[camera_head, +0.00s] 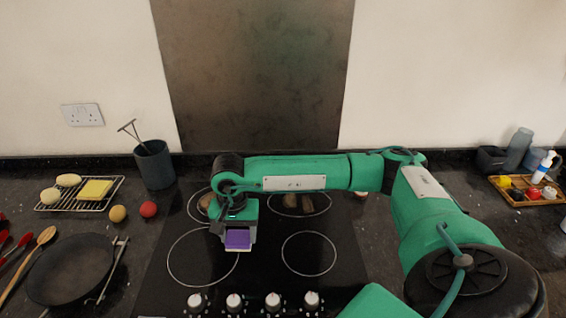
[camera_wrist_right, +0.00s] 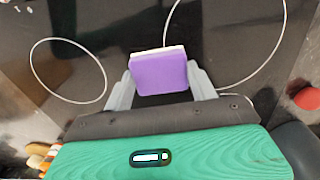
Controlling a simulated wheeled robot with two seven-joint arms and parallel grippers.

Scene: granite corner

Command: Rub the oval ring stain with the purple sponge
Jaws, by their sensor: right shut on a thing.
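The purple sponge (camera_head: 238,239) is held between the fingers of my right gripper (camera_head: 237,228), over the front left part of the black hob (camera_head: 265,290). In the right wrist view, the sponge (camera_wrist_right: 159,73) has a pale layer along its far edge, and a grey finger grips each side. I cannot tell whether it touches the hob. Thin pale rings lie on the hob: a front left ring (camera_head: 170,257) beside the sponge and a front right ring (camera_head: 282,253). I cannot tell which, if any, is the oval ring stain. My left gripper is not in view.
A dark pan (camera_head: 70,270), wooden and red utensils, a yellow ball (camera_head: 118,214) and a red ball (camera_head: 148,209) lie left of the hob. Behind them stand a wire rack (camera_head: 112,183) and a grey pot (camera_head: 154,165). A tray of bottles (camera_head: 553,198) is far right.

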